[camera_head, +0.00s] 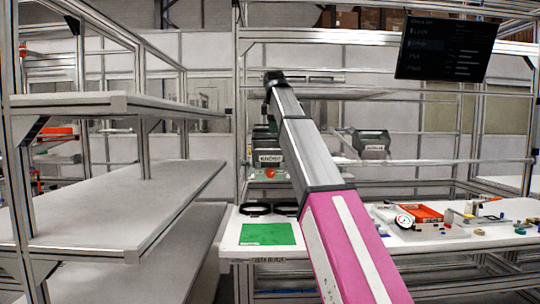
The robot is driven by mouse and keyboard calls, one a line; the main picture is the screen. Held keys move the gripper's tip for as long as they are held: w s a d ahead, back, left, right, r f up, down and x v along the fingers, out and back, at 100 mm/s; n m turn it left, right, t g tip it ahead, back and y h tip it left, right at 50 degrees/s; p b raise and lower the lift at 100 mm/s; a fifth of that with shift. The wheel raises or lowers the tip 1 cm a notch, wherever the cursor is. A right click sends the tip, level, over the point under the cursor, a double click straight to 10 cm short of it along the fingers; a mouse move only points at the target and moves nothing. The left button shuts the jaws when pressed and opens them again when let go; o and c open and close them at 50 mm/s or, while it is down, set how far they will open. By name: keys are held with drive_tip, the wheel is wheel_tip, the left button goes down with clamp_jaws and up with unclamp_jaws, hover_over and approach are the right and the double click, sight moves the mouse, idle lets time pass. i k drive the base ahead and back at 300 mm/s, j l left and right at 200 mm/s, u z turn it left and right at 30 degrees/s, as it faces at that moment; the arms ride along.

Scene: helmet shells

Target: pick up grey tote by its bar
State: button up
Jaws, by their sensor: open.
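A grey-green tote (268,158) with a white label stands on the rack behind the workbench, left of my arm and partly covered by it. A second grey-green tote (371,143) with a label stands on the same rack, right of my arm. I cannot tell which one is meant, and no bar is clear on either. My arm reaches from the lower right up to a dark joint above the left tote. My gripper does not show; the arm seems to hide it.
The workbench (225,240) holds a green mat (267,234), black rings (255,209), an orange-red box (420,213) and small parts. A shelf unit (110,215) stands at left. A monitor (447,46) hangs upper right. Rack posts and rails frame the totes.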

sight(269, 154)
drive_tip(key=i, duration=1)
